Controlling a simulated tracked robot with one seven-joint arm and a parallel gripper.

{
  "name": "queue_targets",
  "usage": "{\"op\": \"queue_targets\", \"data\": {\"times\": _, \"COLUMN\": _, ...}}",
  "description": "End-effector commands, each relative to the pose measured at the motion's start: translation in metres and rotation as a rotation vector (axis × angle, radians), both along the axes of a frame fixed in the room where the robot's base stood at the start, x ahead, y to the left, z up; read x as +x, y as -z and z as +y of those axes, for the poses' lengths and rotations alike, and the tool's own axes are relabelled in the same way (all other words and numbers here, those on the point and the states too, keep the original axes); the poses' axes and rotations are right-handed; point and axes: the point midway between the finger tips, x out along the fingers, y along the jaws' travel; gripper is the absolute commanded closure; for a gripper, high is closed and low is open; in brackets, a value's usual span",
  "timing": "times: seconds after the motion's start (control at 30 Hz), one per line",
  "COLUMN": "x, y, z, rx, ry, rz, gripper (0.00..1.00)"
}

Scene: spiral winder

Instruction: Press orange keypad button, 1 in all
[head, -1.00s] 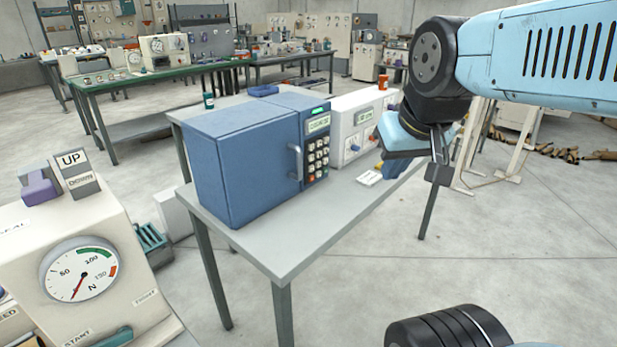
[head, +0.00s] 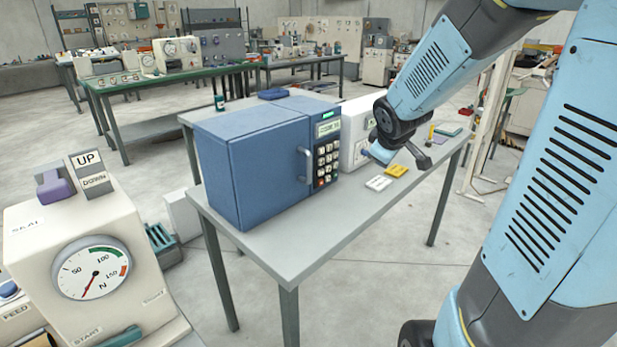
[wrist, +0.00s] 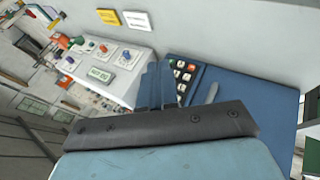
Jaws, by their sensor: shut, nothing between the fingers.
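The blue cabinet (head: 265,165) stands on the grey table with its keypad (head: 326,160) on the right of its front. The orange button (head: 320,183) is at the keypad's lower left corner. In the wrist view the keypad (wrist: 183,75) appears tilted, with the orange button (wrist: 194,62) at its upper edge. My gripper (head: 372,153) is to the right of the keypad and apart from it in the head view. In the wrist view its shut fingers (wrist: 159,85) show just left of the keypad, with nothing between them.
A white control box (head: 355,115) stands right behind the cabinet, partly hidden by my arm. The cabinet's handle (head: 303,165) sticks out left of the keypad. A gauge machine (head: 85,265) stands at the left front.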

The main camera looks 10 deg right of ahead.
Motion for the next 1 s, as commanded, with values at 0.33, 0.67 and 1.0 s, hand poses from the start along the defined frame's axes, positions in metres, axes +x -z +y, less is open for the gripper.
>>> {"op": "queue_targets", "data": {"times": 0.33, "x": 0.071, "y": 0.086, "z": -0.001, "rx": -0.083, "ry": -0.36, "rz": -0.013, "gripper": 1.0}}
{"op": "queue_targets", "data": {"times": 0.67, "x": 0.102, "y": 0.162, "z": 0.019, "rx": -0.061, "ry": -0.674, "rz": -0.077, "gripper": 1.0}}
{"op": "queue_targets", "data": {"times": 1.0, "x": 0.106, "y": 0.183, "z": 0.028, "rx": -0.043, "ry": -0.771, "rz": -0.116, "gripper": 1.0}}
